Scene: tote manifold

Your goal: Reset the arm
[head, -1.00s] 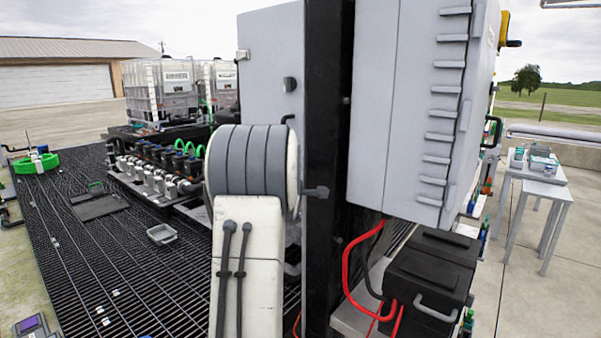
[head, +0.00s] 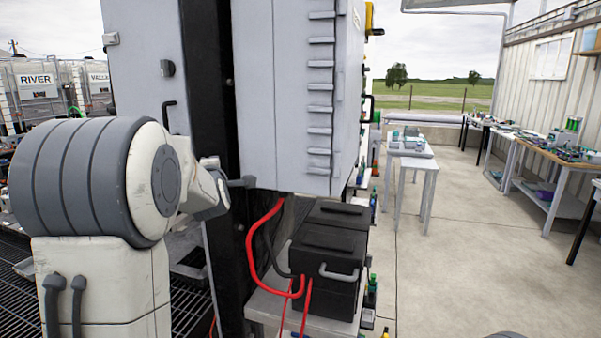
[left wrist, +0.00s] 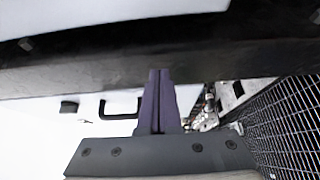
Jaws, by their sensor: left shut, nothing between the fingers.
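My left arm (head: 95,190) rises at the left of the head view, a white and grey jointed arm beside a grey cabinet. Its gripper is not visible in the head view. In the left wrist view my left gripper (left wrist: 158,75) shows as two dark purple fingers pressed together with nothing between them. The fingertips overlap a dark beam (left wrist: 250,45) that crosses the picture; I cannot tell whether they touch it. My right gripper is in neither view.
Grey cabinets (head: 270,90) on a black post (head: 213,120) stand close to my left arm. Black boxes (head: 325,255) with red cables sit below. A white table (head: 412,160) and workbenches (head: 560,160) stand beyond. The concrete floor (head: 470,250) at right is clear.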

